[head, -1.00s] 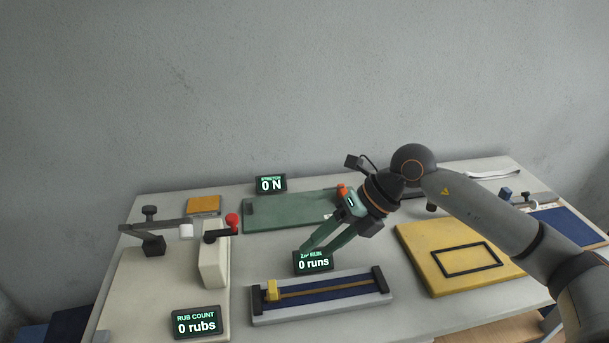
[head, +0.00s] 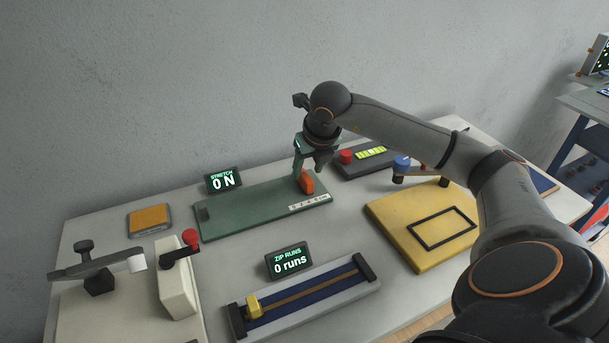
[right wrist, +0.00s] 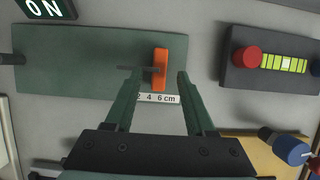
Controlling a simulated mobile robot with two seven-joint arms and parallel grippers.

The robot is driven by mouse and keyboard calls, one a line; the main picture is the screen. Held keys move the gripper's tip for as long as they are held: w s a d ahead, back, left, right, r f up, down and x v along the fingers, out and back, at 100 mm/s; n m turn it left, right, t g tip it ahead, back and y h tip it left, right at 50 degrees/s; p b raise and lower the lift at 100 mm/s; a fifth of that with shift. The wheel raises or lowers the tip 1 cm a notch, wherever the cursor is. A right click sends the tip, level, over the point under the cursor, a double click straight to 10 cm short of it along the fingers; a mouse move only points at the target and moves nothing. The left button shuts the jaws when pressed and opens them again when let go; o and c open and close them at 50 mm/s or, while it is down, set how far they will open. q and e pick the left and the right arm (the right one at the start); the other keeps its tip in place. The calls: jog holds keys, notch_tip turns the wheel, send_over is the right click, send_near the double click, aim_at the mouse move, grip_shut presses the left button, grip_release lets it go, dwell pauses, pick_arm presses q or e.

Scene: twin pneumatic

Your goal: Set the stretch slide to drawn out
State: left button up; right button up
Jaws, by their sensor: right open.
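The stretch slide is a green board (head: 250,208) at the back middle of the table, with an upright orange block (head: 307,182) near its right end and a centimetre scale (head: 308,203) along the front edge. My right gripper (head: 308,168) is at the orange block, pointing down and open. In the right wrist view its two fingers (right wrist: 159,74) appear on either side of the orange block (right wrist: 160,70), with gaps both sides. I cannot tell exactly how deep the fingertips reach. The stretch display (head: 223,180) reads 0 N. My left gripper is out of view.
A dark box with a red knob (head: 345,156) and a green-yellow gauge stands right of the board. The zip track (head: 305,298) and its display (head: 289,262) lie in front. A yellow board (head: 395,225) is at right, a cream rub rig (head: 175,285) at left.

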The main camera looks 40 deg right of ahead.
aim_at(305, 175)
jog(key=shift+x, duration=2)
jog(key=shift+c, duration=0.3)
grip_shut()
jog(key=shift+w, duration=0.1)
